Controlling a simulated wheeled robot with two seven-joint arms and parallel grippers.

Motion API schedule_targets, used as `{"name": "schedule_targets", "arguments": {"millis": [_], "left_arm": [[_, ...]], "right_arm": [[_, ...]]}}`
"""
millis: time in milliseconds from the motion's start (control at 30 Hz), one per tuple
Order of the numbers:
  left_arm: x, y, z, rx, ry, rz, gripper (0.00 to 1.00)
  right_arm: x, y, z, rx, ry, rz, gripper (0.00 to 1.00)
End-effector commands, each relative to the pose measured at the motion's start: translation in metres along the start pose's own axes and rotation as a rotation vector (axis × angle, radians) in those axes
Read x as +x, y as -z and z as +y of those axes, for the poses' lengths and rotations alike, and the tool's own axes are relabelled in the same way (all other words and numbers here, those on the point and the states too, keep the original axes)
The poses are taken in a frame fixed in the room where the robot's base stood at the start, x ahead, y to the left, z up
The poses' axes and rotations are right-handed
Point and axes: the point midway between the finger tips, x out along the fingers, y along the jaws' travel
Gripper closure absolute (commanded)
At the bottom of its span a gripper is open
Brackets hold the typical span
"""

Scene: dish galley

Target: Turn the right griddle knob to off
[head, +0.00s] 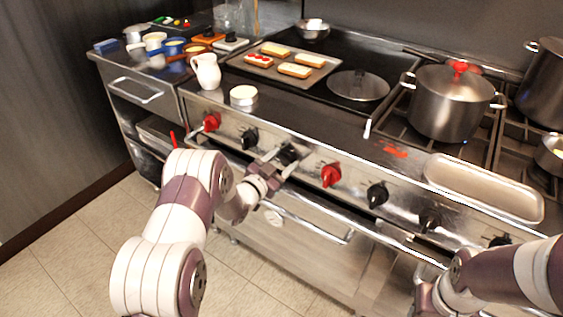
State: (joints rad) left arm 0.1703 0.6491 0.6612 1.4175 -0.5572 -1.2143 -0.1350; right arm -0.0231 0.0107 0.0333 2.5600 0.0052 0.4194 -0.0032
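A row of knobs runs along the stove's front panel. The leftmost is a red knob (211,122), followed by a black knob (250,137). A further black knob (289,153) sits below the griddle's right part. My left gripper (279,160) is right at this black knob and partly covers it; whether its fingers are closed on it is too small to tell. A red knob (331,174) is just to the right, clear of the gripper. Which of these is the right griddle knob is not labelled legibly. My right gripper (428,297) is low at the right, its fingers unclear.
The griddle (315,92) holds a tray of toasts (285,65) and a round lid (358,86). A large pot (447,103) stands on the burners. A long metal tray (485,190) lies at the front edge. An oven handle (310,228) runs below the knobs.

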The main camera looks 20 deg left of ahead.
Motion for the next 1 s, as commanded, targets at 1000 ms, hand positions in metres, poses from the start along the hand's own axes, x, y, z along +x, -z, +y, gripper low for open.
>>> {"name": "schedule_targets", "arguments": {"millis": [1000], "left_arm": [[0.0, -0.005, 0.004, 0.587, 0.001, 0.002, 0.78]], "right_arm": [[0.061, -0.007, 0.0, 0.0, 0.0, 0.0, 0.57]]}}
